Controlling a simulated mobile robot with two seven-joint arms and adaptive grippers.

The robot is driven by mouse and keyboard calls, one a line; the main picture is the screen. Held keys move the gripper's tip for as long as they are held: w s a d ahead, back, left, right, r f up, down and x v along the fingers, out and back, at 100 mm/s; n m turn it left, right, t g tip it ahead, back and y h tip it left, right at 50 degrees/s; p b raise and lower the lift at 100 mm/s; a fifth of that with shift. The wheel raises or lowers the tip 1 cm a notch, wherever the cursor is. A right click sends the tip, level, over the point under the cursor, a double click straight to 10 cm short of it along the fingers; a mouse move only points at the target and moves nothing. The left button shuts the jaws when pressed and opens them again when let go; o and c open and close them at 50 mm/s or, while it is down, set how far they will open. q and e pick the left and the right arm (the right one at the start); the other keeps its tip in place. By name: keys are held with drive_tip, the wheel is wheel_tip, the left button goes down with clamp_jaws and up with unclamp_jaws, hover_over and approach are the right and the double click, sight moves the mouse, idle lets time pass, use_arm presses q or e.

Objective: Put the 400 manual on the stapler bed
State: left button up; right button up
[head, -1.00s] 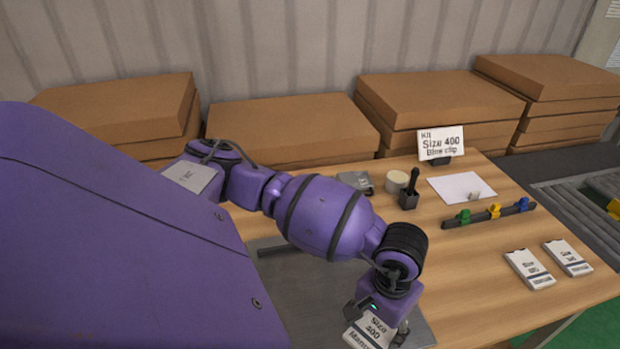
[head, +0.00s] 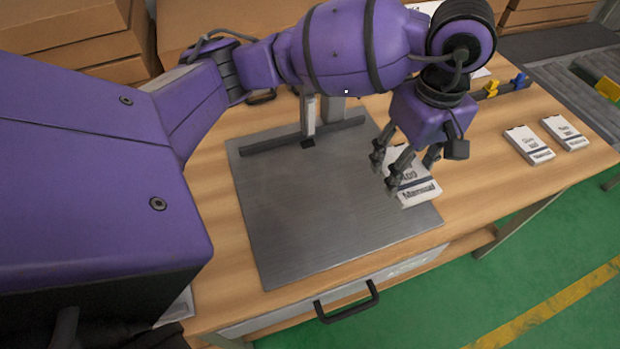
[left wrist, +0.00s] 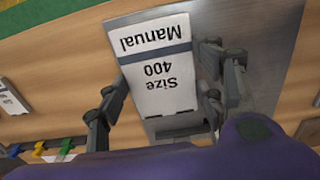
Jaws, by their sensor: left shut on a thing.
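The 400 manual (head: 418,195) is a white booklet with a dark stripe, reading "Size 400 Manual" in the left wrist view (left wrist: 158,62). My left gripper (head: 393,178) is shut on it, with fingers on both sides of it. The stapler bed (head: 300,215) is a wide grey metal plate with a dark bar across its back. The manual appears over the bed's right edge; I cannot tell whether it touches the plate. My right gripper is not in view.
Two other white manuals (head: 529,145) (head: 566,133) lie at the right of the wooden table. A rail with yellow and blue clips (head: 491,88) is behind them. A drawer handle (head: 347,302) sticks out at the front. Most of the bed is bare.

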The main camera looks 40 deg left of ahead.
use_arm(q)
drive_tip(key=a+f+p, duration=0.2)
drive_tip(key=a+f, duration=0.1)
drive_tip(key=a, duration=0.6)
hover_over(337, 182)
drive_tip(key=d, duration=0.1)
drive_tip(key=f, duration=0.4)
drive_tip(key=shift+d+f, duration=0.2)
drive_tip(key=shift+f, duration=0.15)
drive_tip(key=shift+a+f, duration=0.55)
drive_tip(key=shift+f, duration=0.2)
wheel_tip(337, 182, down, 3)
drive_tip(key=shift+a+f, duration=0.15)
drive_tip(key=shift+f, duration=0.05)
